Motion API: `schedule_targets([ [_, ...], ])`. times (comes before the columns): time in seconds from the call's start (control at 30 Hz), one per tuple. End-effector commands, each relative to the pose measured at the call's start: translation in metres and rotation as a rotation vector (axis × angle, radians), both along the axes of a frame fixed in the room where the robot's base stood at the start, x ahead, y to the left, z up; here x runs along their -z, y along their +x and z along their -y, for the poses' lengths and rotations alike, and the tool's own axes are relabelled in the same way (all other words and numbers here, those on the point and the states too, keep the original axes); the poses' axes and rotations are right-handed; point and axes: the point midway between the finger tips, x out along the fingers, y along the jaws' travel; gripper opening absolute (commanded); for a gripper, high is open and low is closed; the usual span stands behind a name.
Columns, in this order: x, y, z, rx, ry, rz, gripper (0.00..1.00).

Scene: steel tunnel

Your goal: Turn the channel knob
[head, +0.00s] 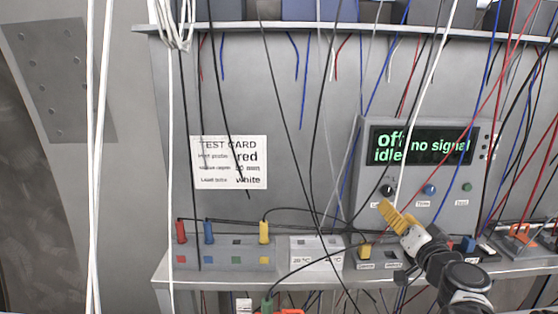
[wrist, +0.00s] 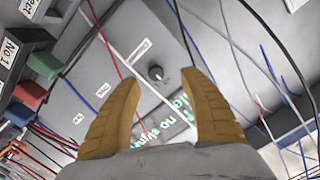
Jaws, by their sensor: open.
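A grey device (head: 360,160) with a dark screen (head: 420,145) reading "off", "idle" and "no signal" in green stands on the shelf. Its black knob (head: 388,190) is leftmost in the row below the screen; its label is partly hidden, so I cannot read it fully. In the wrist view the black knob (wrist: 155,73) shows beyond and between my fingertips, apart from both. My gripper (head: 386,208) has yellow fingers and is open and empty, just below the knob in the head view. In the wrist view my gripper (wrist: 158,82) has its fingers spread.
A blue knob (head: 428,189) and a green one (head: 467,187) sit right of the black knob. Loose cables hang before the panel; a white cable (wrist: 130,65) crosses near the knob. A test card (head: 229,162) and plug box (head: 224,254) are at left.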

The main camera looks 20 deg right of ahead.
Motion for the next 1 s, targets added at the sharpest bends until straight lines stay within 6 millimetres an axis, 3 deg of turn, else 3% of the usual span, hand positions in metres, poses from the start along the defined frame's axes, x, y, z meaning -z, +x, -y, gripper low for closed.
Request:
schedule_targets([
  [0.03,-0.005,-0.002,0.011,0.023,0.004,0.014,0.52],
  [0.17,-0.005,0.003,0.019,0.038,0.008,0.027,0.52],
  [0.5,-0.004,0.065,0.034,0.034,0.009,0.026,0.52],
  [0.7,-0.004,0.093,0.04,0.034,0.009,0.026,0.52],
  [1.0,-0.004,0.101,0.043,0.034,0.009,0.026,0.52],
])
